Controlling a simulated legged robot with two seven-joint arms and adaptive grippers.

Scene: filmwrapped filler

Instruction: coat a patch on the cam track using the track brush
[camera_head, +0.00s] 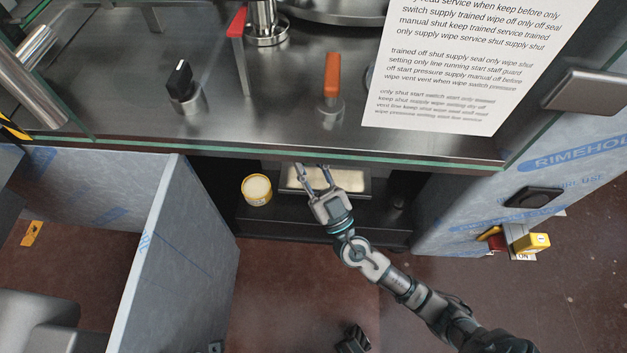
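My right gripper (312,171) reaches in from the lower right, its two fingers spread and nothing seen between them. It is over the front of a pale cream panel or tray (352,181) in the dark recess under the machine top. Contact cannot be told. A yellow tub (257,190) with cream contents stands to the left of the gripper on the dark shelf (310,222). I cannot make out the track brush or the cam track. No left arm comes in from the left.
A glass-edged steel deck (240,120) overhangs the recess, with a black-handled knob (182,85), an orange handle (332,78) and a printed sheet (450,60). A film-wrapped panel (170,270) stands left. A yellow switch (530,243) is right. A dark piece (353,340) at the bottom is unclear.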

